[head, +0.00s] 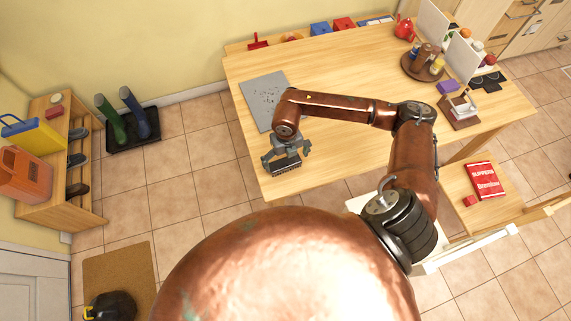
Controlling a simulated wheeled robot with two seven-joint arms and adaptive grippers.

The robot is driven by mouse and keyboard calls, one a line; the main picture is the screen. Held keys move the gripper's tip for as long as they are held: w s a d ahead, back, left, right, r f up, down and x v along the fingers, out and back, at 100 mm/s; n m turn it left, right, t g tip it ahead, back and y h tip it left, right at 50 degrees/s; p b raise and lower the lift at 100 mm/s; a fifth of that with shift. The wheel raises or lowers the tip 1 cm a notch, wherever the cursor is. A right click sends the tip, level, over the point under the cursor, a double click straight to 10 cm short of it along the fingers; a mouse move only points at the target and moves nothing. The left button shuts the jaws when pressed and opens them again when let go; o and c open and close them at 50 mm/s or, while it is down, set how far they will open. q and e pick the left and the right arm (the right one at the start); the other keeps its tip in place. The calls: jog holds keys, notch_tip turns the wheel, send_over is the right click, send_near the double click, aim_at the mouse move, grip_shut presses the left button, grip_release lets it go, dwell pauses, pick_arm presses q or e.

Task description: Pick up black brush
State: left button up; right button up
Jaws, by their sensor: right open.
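My right gripper (285,158) is over the near left corner of the wooden table (340,160), pointing down, with its jaws open. A small dark shape shows at its fingertips. I cannot tell whether it is the black brush or part of the gripper. No other thing in view can be clearly made out as the black brush. My left gripper is not in view.
A grey speckled mat (262,98) lies at the table's left end. A round brown tray (408,66) with several items and upright white panels (432,22) stand at the back right. A red book (486,180) lies on a lower surface at right. The table's middle is clear.

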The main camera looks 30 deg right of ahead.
aim_at(286, 165)
notch_tip(286, 165, down, 5)
jog(key=shift+w+d+f, duration=0.1)
jog(key=shift+w+f, duration=0.05)
jog(key=c, duration=0.9)
jog(key=shift+r, duration=0.7)
jog(key=s+a+r, duration=0.3)
jog(key=r, duration=0.1)
jog(key=s+a+r, duration=0.6)
jog(key=s+r, duration=0.1)
jog(key=shift+a+r, duration=0.35)
jog(key=shift+a, duration=0.05)
